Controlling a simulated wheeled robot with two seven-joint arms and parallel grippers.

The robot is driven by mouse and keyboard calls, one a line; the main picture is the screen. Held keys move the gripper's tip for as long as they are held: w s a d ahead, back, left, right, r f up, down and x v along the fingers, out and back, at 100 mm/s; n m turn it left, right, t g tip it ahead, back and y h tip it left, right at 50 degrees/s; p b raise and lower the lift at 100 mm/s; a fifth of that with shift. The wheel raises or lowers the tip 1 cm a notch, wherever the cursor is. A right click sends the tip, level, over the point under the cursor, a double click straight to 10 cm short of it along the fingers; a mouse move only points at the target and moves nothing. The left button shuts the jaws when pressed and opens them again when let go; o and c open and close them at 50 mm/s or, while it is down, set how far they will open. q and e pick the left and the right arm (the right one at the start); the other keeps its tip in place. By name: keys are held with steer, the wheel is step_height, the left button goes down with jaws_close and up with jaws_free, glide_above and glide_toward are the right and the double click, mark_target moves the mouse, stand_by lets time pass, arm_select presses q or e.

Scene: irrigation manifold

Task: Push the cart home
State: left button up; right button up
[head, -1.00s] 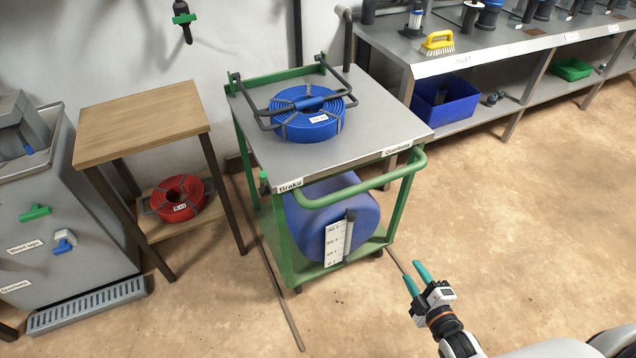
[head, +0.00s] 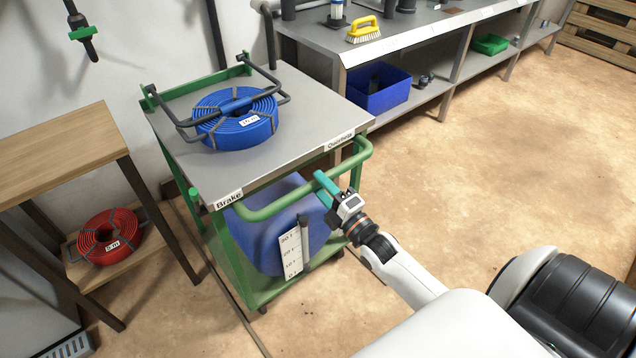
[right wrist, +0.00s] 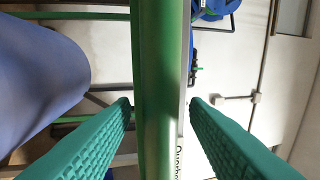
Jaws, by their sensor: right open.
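The cart (head: 310,118) has a green frame, a grey top and labels reading "Brake" and one less legible. Its green push handle (head: 290,197) runs along the near side. A coil of blue hose (head: 235,135) lies on top under a dark bar frame, and a blue tank (head: 265,235) with a level scale sits on the lower shelf. My right gripper (head: 322,188) is open at the right part of the handle. In the right wrist view the green handle bar (right wrist: 158,80) stands between the two teal fingers (right wrist: 160,102), with gaps on both sides. My left gripper is out of view.
A wooden stand (head: 60,150) with a red hose coil (head: 108,237) stands left of the cart. A workbench (head: 420,48) with a blue bin (head: 378,90) stands behind to the right. A floor rail (head: 228,305) runs by the cart's left side. Floor at right is clear.

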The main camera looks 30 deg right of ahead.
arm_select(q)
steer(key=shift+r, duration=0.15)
arm_select(e)
steer(key=shift+x, duration=0.75)
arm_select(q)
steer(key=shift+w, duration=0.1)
arm_select(e)
jaws_close()
steer(key=shift+w, duration=0.1)
